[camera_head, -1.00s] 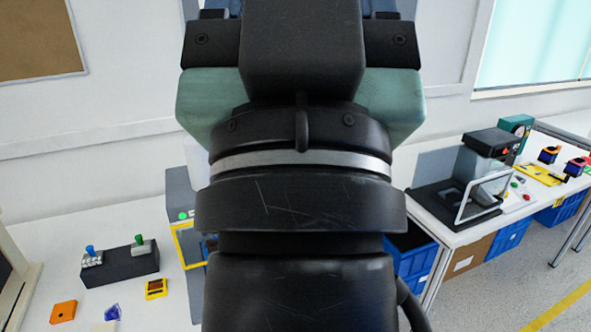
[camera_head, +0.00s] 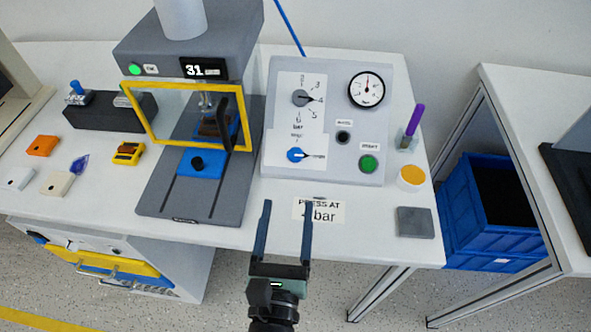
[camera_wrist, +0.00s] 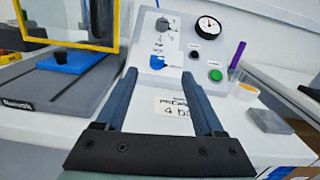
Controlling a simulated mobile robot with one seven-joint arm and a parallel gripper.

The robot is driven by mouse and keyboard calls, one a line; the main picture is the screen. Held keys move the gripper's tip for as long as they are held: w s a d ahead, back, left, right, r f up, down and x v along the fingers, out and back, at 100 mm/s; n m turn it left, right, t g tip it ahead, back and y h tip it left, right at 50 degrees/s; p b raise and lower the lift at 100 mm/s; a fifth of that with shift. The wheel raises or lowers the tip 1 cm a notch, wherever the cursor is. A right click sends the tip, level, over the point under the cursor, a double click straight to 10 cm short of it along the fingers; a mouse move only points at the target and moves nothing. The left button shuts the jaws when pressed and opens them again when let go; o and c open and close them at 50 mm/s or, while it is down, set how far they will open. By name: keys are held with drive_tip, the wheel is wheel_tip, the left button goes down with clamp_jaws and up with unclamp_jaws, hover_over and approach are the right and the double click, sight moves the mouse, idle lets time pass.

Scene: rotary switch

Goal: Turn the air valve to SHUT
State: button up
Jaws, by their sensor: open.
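The air valve is a blue rotary knob (camera_head: 295,155) low on the left of the grey control panel (camera_head: 345,150). Its pointer lies roughly level, toward the small label at its right; the label print is too small to read. The knob shows in the wrist view (camera_wrist: 157,62) just above and between my fingertips. My gripper (camera_head: 287,204) is open and empty, in front of the panel near the table's front edge, apart from the knob. Its two fingers (camera_wrist: 159,73) point toward the panel.
Above the valve is a grey numbered knob (camera_head: 300,97). A gauge (camera_head: 367,89), black button (camera_head: 343,137) and green button (camera_head: 368,163) sit at its right. A press with a yellow-framed guard (camera_head: 140,134) stands left. A purple pen (camera_head: 415,118) stands right.

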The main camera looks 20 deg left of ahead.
sight(295, 158)
drive_tip(key=shift+s+f+m, duration=0.35)
drive_tip(key=shift+f+m, duration=0.15)
drive_tip(key=shift+f, duration=0.25)
drive_tip(key=shift+w+a, duration=0.1)
drive_tip(key=shift+a, duration=0.05)
drive_tip(key=p+x, duration=0.3)
drive_tip(key=x, duration=0.9)
drive_tip(key=shift+w+f, duration=0.15)
drive_tip(key=shift+w, duration=0.15)
clamp_jaws()
